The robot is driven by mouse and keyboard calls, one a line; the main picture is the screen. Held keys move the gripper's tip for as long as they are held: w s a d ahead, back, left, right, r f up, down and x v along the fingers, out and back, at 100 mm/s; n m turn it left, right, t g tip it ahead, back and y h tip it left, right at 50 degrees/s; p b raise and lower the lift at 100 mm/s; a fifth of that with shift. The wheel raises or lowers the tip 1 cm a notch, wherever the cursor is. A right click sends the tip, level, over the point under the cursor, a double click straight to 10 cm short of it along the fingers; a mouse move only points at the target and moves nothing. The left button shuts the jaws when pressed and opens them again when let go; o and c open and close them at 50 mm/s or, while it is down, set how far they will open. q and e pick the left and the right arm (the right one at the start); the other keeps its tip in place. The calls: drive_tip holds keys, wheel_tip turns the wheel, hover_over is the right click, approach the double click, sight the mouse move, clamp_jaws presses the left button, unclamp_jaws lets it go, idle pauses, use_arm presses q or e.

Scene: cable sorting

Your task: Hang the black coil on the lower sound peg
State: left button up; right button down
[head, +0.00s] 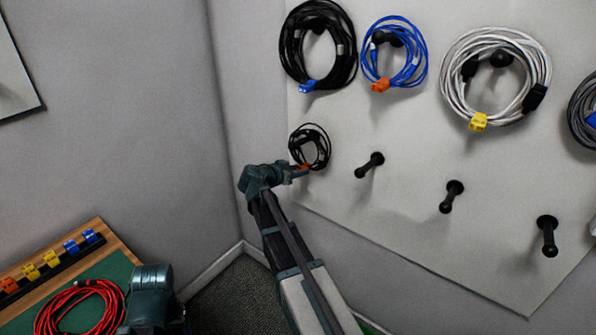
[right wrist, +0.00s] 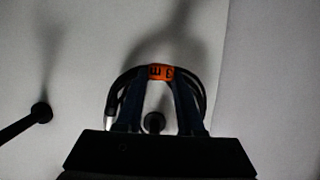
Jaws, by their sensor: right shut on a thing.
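A small black coil (head: 326,139) with an orange tag is at the left edge of the pegboard in the head view. My right gripper (head: 300,170) is shut on it at its lower side, by the tag. In the right wrist view the orange tag (right wrist: 161,72) lies at the fingertips, with black loops (right wrist: 123,82) bowing out on both sides. A dark peg's round end (right wrist: 154,122) shows between the fingers, inside the coil's outline. I cannot tell whether the coil rests on that peg. My left gripper's fingers are not in view.
Empty black pegs (head: 370,165), (head: 452,196) and (head: 547,236) stick out to the right. Above hang a large black coil (head: 287,45), a blue coil (head: 422,50) and a white coil (head: 455,85). A red coil (head: 48,316) lies on the green-topped bench at lower left.

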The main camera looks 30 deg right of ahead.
drive_tip(key=shift+s+f, duration=0.1)
drive_tip(key=shift+f, duration=0.05)
drive_tip(key=shift+c, duration=2.2)
unclamp_jaws()
drive_tip(key=p+v, duration=0.5)
drive_tip(key=v, duration=0.8)
drive_tip(key=shift+a+r, duration=0.25)
drive_tip(key=shift+a, duration=0.1)
drive_tip(key=shift+a, duration=0.1)
